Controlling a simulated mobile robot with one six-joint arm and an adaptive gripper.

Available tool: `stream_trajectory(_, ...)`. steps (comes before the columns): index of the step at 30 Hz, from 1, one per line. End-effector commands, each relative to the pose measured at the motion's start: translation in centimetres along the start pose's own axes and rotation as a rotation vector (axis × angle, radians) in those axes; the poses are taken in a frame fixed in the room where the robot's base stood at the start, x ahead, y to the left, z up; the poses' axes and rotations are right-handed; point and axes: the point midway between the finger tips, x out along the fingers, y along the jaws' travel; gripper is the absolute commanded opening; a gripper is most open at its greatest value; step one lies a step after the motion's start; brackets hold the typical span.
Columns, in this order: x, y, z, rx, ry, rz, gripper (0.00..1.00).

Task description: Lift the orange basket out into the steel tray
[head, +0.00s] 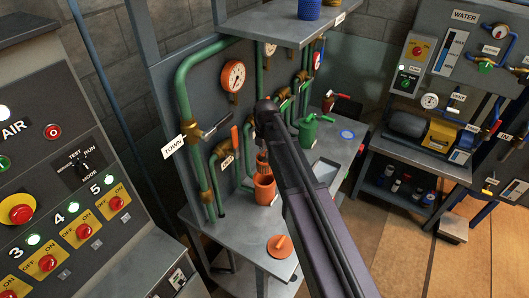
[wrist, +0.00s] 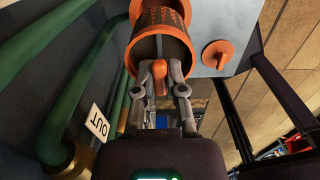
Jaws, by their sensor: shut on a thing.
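My gripper (wrist: 160,80) is shut on the orange handle (wrist: 159,70) of the orange basket. The basket (wrist: 160,17), with dark mesh walls and an orange rim, hangs from the fingers in the wrist view. In the head view the basket (head: 262,158) shows just above the orange housing (head: 265,190), partly behind my arm. I cannot tell whether its lower end is still inside the housing. The steel tray (head: 325,170) lies on the bench to the right of my arm, partly hidden by it.
An orange lid with a handle (head: 280,246) lies on the bench front; it also shows in the wrist view (wrist: 217,54). Green pipes (head: 190,110) and a lever valve (head: 205,131) stand close on the left. A green can (head: 310,130) stands behind the tray.

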Motion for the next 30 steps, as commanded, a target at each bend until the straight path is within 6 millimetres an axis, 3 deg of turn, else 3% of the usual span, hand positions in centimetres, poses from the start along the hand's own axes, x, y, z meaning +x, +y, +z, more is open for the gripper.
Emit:
stream_trajectory(1, -0.8, 0.0, 0.0, 0.0, 0.0, 0.0, 0.0)
stream_trajectory(9, -1.9, 0.0, 0.0, 0.0, 0.0, 0.0, 0.0)
stream_trajectory(30, -1.9, 0.0, 0.0, 0.0, 0.0, 0.0, 0.0)
